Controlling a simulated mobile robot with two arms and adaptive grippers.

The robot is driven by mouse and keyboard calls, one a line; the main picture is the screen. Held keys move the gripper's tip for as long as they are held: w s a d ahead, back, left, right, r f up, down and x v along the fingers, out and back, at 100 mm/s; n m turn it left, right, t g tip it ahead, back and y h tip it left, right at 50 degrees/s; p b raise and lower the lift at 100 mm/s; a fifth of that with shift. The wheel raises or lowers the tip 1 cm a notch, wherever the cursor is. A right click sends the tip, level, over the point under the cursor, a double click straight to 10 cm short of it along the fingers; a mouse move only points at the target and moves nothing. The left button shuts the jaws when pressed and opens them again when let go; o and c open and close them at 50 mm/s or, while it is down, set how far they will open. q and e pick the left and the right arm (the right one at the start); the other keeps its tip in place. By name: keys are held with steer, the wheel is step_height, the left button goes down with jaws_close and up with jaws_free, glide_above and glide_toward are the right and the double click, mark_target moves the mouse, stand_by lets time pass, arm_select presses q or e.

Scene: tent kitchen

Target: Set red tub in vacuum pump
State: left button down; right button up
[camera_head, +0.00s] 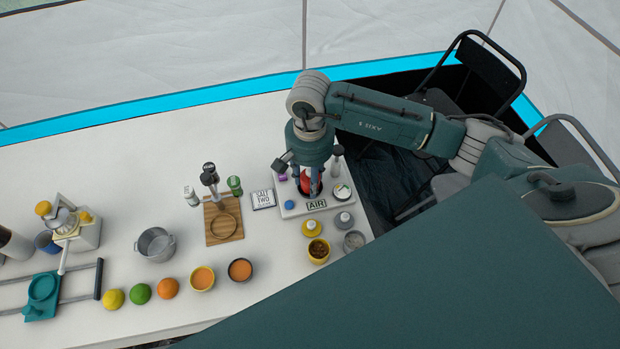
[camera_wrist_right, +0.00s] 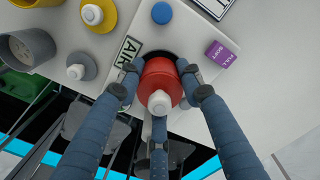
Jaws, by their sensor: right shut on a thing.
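The red tub (camera_head: 305,184), with a white knob on its lid, is gripped in my right gripper (camera_head: 308,178). The right wrist view shows the tub (camera_wrist_right: 158,75) from above, with the blue fingers of my right gripper (camera_wrist_right: 160,82) closed around it. The vacuum pump (camera_head: 292,212) is a pale block with an AIR label, a blue button and a purple tag. The tub is at the pump's dark round opening (camera_wrist_right: 155,54). How deep it sits is hidden by the tub and fingers. My left gripper is not in view.
A wooden board (camera_head: 223,232) and a SALT TWO sign (camera_head: 263,199) lie left of the pump. A yellow lid (camera_head: 311,229), a grey lid (camera_head: 344,220) and filled cups (camera_head: 318,250) stand in front. A metal pot (camera_head: 155,244) is farther left. Black chairs (camera_head: 490,70) stand beyond the table's right edge.

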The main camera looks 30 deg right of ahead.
steer(key=shift+b, duration=0.4)
stand_by(0.7)
steer(key=shift+r, duration=0.25)
steer(key=shift+r, duration=0.35)
steer(key=shift+r, duration=0.2)
stand_by(1.1)
steer(key=shift+f+b, duration=0.85)
steer(key=shift+b, duration=0.1)
steer(key=shift+r, duration=0.3)
steer(key=shift+r+p, duration=0.3)
steer(key=shift+r, duration=0.2)
